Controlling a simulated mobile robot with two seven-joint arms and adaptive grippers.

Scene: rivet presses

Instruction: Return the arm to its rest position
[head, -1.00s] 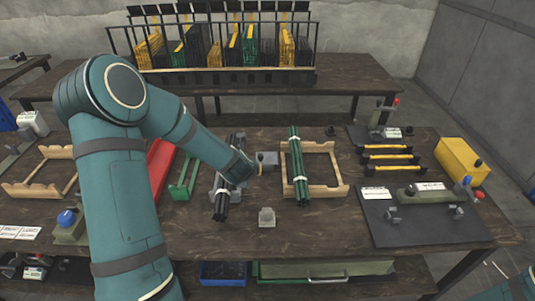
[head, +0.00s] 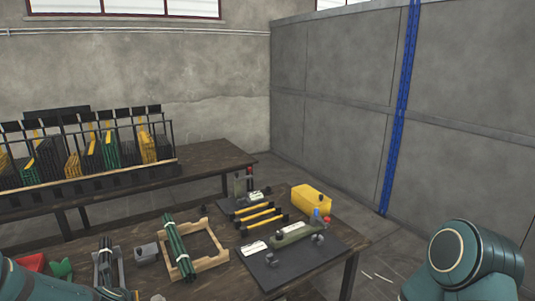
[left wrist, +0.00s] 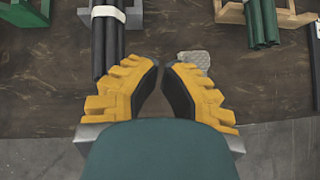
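My left gripper (left wrist: 161,66) shows in the left wrist view with two yellow fingers and dark inner pads. A narrow gap shows between the tips, with nothing held in it. It is above the table's front edge, with a black rod bundle (left wrist: 107,45) and a green rod bundle (left wrist: 262,22) ahead of it, both apart from the fingers. In the head view part of my left arm (head: 38,284) is at the lower left corner. Part of my right arm (head: 465,262) is at the lower right; its gripper is out of view.
The worktable (head: 215,276) holds a black rod bundle (head: 106,262), a green rod bundle on a wooden frame (head: 213,262), a dark fixture board (head: 335,254) and a yellow box (head: 311,199). A rack (head: 95,179) stands on the back table. Open floor lies right of the worktable.

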